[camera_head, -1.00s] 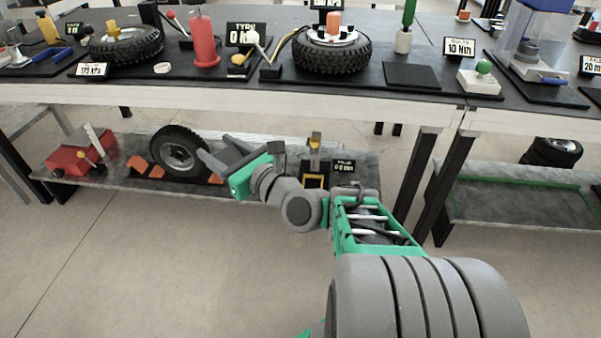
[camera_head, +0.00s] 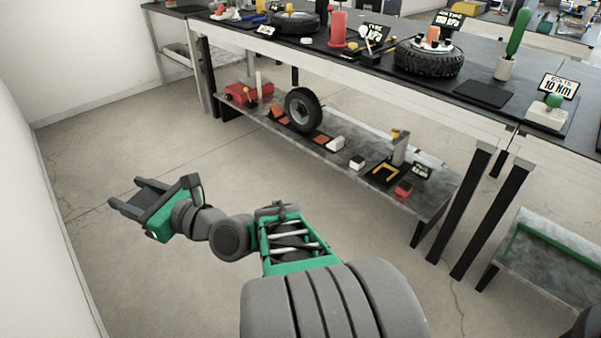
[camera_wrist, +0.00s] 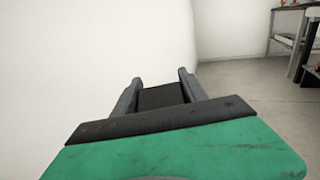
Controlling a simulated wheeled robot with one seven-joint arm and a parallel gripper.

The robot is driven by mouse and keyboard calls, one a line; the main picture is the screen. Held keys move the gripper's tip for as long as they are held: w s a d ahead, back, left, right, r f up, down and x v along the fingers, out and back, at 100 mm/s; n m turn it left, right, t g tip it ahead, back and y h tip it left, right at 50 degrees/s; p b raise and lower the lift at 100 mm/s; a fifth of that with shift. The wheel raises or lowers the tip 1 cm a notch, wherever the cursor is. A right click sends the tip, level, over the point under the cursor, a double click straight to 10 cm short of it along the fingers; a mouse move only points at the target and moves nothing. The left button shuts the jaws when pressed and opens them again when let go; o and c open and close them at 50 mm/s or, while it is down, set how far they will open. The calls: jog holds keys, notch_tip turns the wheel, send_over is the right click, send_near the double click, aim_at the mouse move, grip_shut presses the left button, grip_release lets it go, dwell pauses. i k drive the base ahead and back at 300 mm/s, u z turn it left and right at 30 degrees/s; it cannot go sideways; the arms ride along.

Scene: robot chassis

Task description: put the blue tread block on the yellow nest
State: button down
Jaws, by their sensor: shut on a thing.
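My gripper (camera_head: 125,196) is at the left, out over open floor and well away from the shelf. Its fingers are shut on a dark block (camera_wrist: 160,97), seen between them in the wrist view. The block looks black or dark grey, and I cannot make out any blue on it. A yellow U-shaped outline, which looks like the yellow nest (camera_head: 383,172), lies on a dark pad on the lower shelf, to the right of my gripper. No clearly blue tread block shows on that shelf.
The lower shelf (camera_head: 432,185) also bears a tyre (camera_head: 303,110), a red box (camera_head: 248,93), orange wedges, white blocks, a grey post (camera_head: 399,148) and a red block (camera_head: 403,188). The tabletop (camera_head: 480,95) overhangs it. A white wall (camera_head: 45,180) stands at the left.

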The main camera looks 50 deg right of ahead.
aim_at(386, 173)
jog(key=u, duration=0.05)
jog(key=i, duration=1)
jog(key=z, duration=0.5)
jog(key=i, duration=1.25)
jog(key=z, duration=1.75)
jog(key=i, duration=0.75)
jog(key=z, duration=0.8)
